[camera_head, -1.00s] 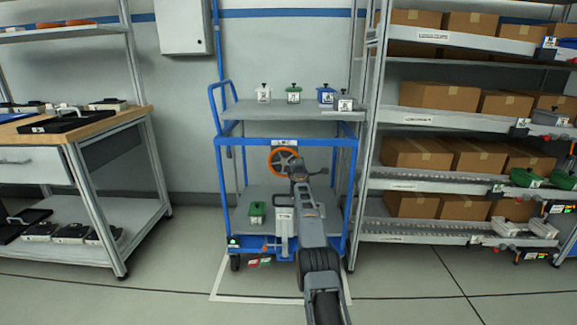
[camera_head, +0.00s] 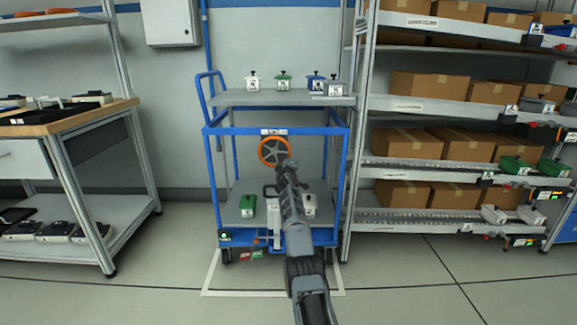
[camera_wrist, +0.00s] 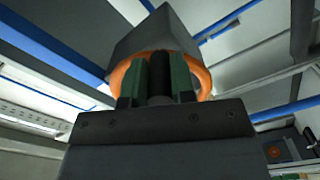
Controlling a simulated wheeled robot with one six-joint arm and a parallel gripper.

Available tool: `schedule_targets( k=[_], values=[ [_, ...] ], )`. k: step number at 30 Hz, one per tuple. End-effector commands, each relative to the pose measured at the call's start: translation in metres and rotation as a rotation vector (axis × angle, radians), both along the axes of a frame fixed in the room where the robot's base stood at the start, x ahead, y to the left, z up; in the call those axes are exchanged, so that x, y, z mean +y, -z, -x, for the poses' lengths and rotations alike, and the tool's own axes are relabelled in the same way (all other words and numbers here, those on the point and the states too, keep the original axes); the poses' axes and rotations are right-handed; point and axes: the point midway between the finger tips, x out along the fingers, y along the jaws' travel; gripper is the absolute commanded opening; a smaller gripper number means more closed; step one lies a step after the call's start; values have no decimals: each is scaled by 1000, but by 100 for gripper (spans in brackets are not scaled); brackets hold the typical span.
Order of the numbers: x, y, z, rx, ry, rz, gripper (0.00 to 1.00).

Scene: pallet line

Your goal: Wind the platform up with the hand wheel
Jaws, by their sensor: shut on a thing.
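The orange hand wheel (camera_head: 272,151) is on the front of a blue-framed trolley. My gripper (camera_head: 281,171) is at the lower right part of its rim. In the wrist view my gripper (camera_wrist: 160,92) has its green-faced fingers shut on the wheel's dark handle (camera_wrist: 160,72), with the orange rim behind. The trolley's lower grey platform (camera_head: 231,215) carries a green container (camera_head: 247,206) and a pale container (camera_head: 309,205). My arm hides the platform's middle.
The trolley's upper shelf (camera_head: 240,98) holds several small lidded containers. A rack (camera_head: 410,105) with cartons stands close on the right. A workbench (camera_head: 110,112) stands on the left. The floor in front is clear, with a white outline around the trolley.

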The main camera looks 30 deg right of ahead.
Motion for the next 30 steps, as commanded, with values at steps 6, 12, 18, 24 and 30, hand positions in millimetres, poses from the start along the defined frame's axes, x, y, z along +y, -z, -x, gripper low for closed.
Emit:
schedule_targets(
  k=[6,12,18,24,30],
  values=[
    [7,4,-3,-34,-12,-62,0],
    [9,4,-4,-46,-14,-84,0],
    [9,3,-4,-48,-15,-84,0],
    [9,2,-4,-49,-15,-83,24],
    [4,3,-2,-47,-8,-84,44]
  ],
)
